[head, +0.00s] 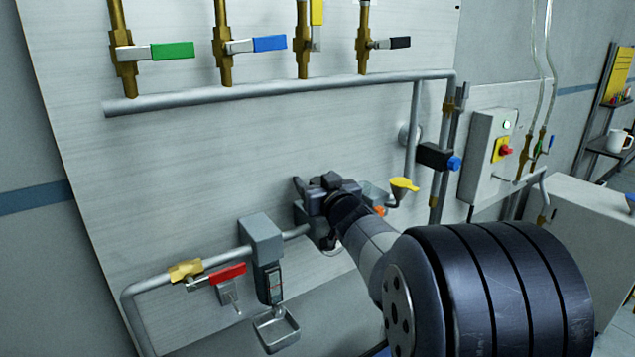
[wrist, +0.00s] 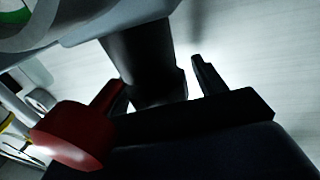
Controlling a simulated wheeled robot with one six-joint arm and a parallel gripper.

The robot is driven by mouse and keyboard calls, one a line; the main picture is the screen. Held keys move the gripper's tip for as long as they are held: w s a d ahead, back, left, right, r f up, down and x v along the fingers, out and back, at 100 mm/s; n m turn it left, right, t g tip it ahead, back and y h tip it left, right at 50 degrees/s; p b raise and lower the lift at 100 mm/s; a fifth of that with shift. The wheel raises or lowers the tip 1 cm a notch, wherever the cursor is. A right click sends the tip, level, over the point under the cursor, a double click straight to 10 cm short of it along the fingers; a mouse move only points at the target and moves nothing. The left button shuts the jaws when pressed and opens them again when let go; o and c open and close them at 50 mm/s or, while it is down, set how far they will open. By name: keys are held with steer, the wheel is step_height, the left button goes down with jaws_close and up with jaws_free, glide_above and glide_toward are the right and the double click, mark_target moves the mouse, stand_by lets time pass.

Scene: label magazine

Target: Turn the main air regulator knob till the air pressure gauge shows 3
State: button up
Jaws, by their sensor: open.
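My gripper (head: 322,190) is at the pipe run on the wall panel in the head view, and my arm and gripper hide most of what is behind them. In the wrist view the jaws of my gripper (wrist: 157,74) are open, one finger on each side of a black cylindrical knob (wrist: 140,50). It looks like the regulator knob; contact cannot be told. A round gauge face with a green zone (wrist: 14,12) is cut off at the top left of the wrist view. Its needle and reading do not show.
A red knob (wrist: 75,137) is close to my gripper in the wrist view. A grey filter unit (head: 262,238), a red-handled valve (head: 227,273) and a small tray (head: 276,328) are to the left. A yellow funnel (head: 404,186) is to the right. Coloured-handle valves line the top pipe (head: 280,89).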

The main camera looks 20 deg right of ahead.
steer(key=c, duration=1)
steer(key=shift+r+n+y+p, duration=0.25)
steer(key=shift+y+p, duration=0.25)
steer(key=shift+p, duration=0.6)
steer(key=shift+r+n+y+p, duration=0.1)
steer(key=shift+n+y+p, duration=0.5)
steer(key=shift+p, duration=0.65)
steer(key=n+y+p, duration=0.1)
steer(key=p, duration=0.1)
steer(key=n+g+y+p, duration=0.1)
steer(key=y+p, duration=0.1)
steer(key=n+y+p, duration=0.1)
steer(key=y, duration=0.1)
steer(key=shift+a+p, duration=0.25)
steer(key=shift+p, duration=0.15)
steer(key=n+g+y+p, duration=0.2)
steer(key=y, duration=0.1)
steer(key=n+g+y+p, duration=0.1)
steer(key=y, duration=0.1)
steer(key=shift+s+a+f+n, duration=0.2)
steer(key=shift+a+n, duration=0.05)
steer(key=shift+s+a+f+n+g+y+p, duration=0.15)
steer(key=shift+n+g+y+p, duration=0.3)
steer(key=shift+n+g+y, duration=0.55)
steer(key=shift+s+a+n+g+y+p, duration=0.1)
steer(key=shift+n+g+y+p, duration=0.35)
steer(key=shift+n+g+y, duration=0.5)
steer(key=shift+g, duration=0.25)
